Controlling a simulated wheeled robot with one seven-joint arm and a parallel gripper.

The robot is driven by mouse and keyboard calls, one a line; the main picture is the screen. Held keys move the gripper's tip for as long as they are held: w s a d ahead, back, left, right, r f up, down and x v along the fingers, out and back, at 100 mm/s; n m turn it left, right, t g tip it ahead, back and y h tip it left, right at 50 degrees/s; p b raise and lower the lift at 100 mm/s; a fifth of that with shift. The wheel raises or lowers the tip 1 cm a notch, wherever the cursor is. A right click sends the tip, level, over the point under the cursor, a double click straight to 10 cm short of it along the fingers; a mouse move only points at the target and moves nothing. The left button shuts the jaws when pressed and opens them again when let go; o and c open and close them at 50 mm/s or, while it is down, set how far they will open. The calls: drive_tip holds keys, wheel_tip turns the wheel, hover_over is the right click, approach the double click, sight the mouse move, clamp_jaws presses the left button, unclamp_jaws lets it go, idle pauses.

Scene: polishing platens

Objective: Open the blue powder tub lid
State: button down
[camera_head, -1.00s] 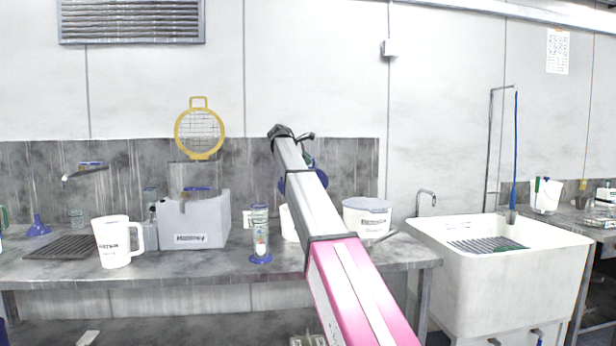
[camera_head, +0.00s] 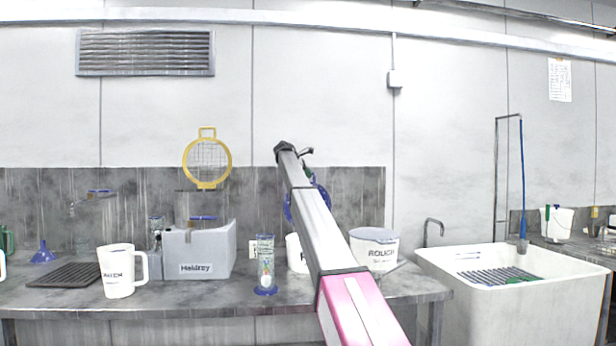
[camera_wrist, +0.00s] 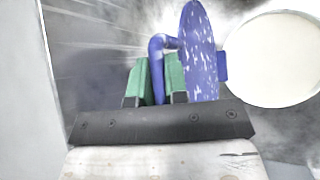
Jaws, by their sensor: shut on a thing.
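My gripper (camera_wrist: 158,84) has green fingers, shut on the blue bent handle (camera_wrist: 157,66) of a speckled blue lid (camera_wrist: 201,55). The lid stands on edge in the wrist view. In the head view the blue lid (camera_head: 322,198) shows partly behind my arm, above the bench, and my fingertips are hidden. A white tub (camera_head: 295,254) stands on the bench below it, mostly hidden by my arm. The lid appears apart from this tub, whose top is hidden.
A white tub with a grey-blue lid (camera_head: 374,236) stands right of my arm. A blue-based cylinder (camera_head: 265,265), a grey box (camera_head: 199,250) and a white jug (camera_head: 117,272) stand left on the bench (camera_head: 190,291). A sink (camera_head: 500,290) is at right. A pale round surface (camera_wrist: 272,58) lies right of the lid.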

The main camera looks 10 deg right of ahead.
drive_tip(key=shift+w, duration=0.3)
drive_tip(key=c, duration=1.1)
unclamp_jaws()
drive_tip(key=v, duration=1)
drive_tip(key=shift+s+a+r, duration=0.1)
drive_tip(key=shift+a+r, duration=0.15)
drive_tip(key=shift+a, duration=0.05)
